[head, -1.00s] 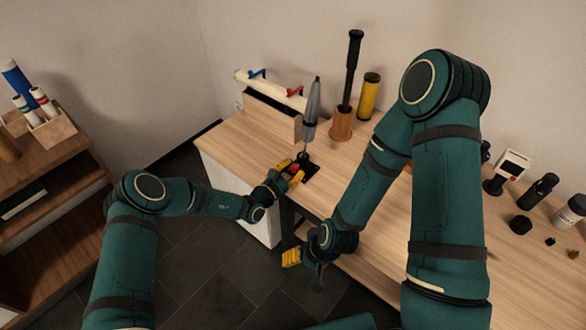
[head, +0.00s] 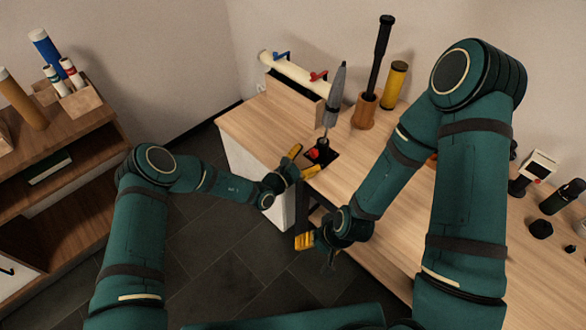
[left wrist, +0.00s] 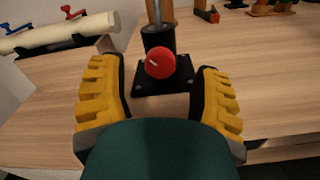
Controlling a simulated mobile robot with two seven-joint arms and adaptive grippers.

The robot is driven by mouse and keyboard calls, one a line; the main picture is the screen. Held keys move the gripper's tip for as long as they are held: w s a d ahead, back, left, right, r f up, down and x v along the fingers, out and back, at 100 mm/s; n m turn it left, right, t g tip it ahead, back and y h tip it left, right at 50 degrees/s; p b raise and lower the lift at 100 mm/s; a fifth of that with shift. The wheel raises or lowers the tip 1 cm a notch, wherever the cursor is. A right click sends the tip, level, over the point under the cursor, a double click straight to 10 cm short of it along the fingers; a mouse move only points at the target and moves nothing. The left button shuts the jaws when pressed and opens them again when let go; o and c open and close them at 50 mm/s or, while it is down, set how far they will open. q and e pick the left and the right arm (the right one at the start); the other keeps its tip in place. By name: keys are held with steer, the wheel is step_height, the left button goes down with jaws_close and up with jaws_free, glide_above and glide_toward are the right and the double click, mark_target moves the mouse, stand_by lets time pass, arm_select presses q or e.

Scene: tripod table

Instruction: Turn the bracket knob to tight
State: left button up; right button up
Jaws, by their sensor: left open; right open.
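The red bracket knob (left wrist: 160,63) with a white mark is on the front of a black bracket (left wrist: 143,82) bolted to the table. In the head view the knob (head: 313,154) is at the table's left end, below a grey pole-like piece (head: 336,92) standing in the bracket. My left gripper (head: 304,160) is open, its yellow fingers reaching toward the knob. In the left wrist view the fingers (left wrist: 162,95) are spread either side of the knob, apart from it. My right gripper (head: 306,241) is lower, off the table's front edge, away from the knob.
A cream tube (head: 292,73) with blue and red clamps lies on a rack behind the bracket. A wooden cup (head: 366,111) with a black-handled pole and a yellow cylinder (head: 396,84) stand to the right. A wooden shelf (head: 90,150) stands at the left.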

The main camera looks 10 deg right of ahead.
arm_select(q)
steer(key=v, duration=0.9)
steer(key=shift+s+a, duration=0.2)
steer(key=shift+s, duration=0.05)
